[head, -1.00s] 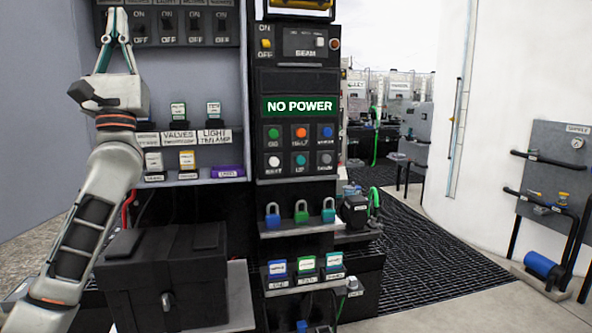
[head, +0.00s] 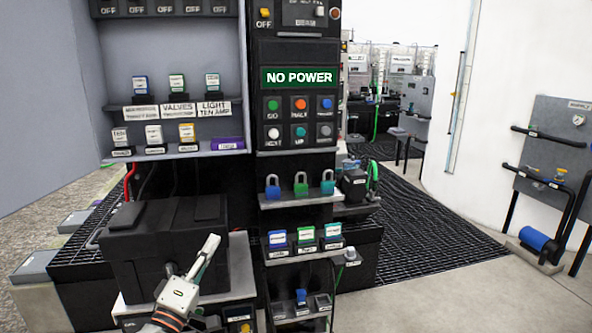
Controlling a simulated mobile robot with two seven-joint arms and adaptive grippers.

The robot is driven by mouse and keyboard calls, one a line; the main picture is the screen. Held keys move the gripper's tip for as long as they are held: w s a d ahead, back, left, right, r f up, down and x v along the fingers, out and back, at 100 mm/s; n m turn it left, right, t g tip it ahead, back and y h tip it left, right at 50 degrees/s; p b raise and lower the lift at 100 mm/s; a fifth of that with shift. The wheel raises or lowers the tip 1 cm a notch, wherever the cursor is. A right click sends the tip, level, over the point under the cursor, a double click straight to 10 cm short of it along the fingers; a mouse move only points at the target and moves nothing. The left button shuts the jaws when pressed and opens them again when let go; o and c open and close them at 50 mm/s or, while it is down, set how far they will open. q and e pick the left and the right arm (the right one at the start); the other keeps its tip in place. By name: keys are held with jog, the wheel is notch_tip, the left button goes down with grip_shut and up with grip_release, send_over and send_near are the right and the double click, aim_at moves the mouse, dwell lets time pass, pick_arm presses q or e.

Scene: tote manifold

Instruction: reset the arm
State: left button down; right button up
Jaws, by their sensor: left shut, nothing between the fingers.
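My left gripper (head: 207,251) is low in the head view, in front of the black box (head: 150,262) with a lidded top. Its fingers are shut and empty, pointing up and to the right. The arm below it runs out of the bottom of the picture. I cannot tell whether the gripper touches the box. My right gripper is not in view.
A black control panel with a green NO POWER sign (head: 299,77) stands at centre. Padlocks (head: 301,188) sit on a shelf below it. Labelled blocks line the shelves at left. Dark grating (head: 440,235) lies open to the right, before a pipe board (head: 560,160).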

pick_arm(q)
jog(key=s+f+m+g+y, duration=0.1)
jog(key=s+f+m+g, duration=0.15)
jog(key=s+f, duration=0.6)
jog(key=s+d+f+m+g+y, duration=0.15)
jog(key=s+f+m, duration=0.3)
jog(key=f, duration=0.75)
jog(key=s+a+f+m+g, duration=0.1)
jog(key=s+f+m+g, duration=0.2)
jog(key=s+f, duration=0.55)
jog(key=s+a+f+m+g+y, duration=0.1)
jog(key=s+f+m+g, duration=0.2)
jog(key=s+f, duration=0.6)
jog(key=shift+s+m, duration=0.45)
jog(key=shift+m, duration=0.35)
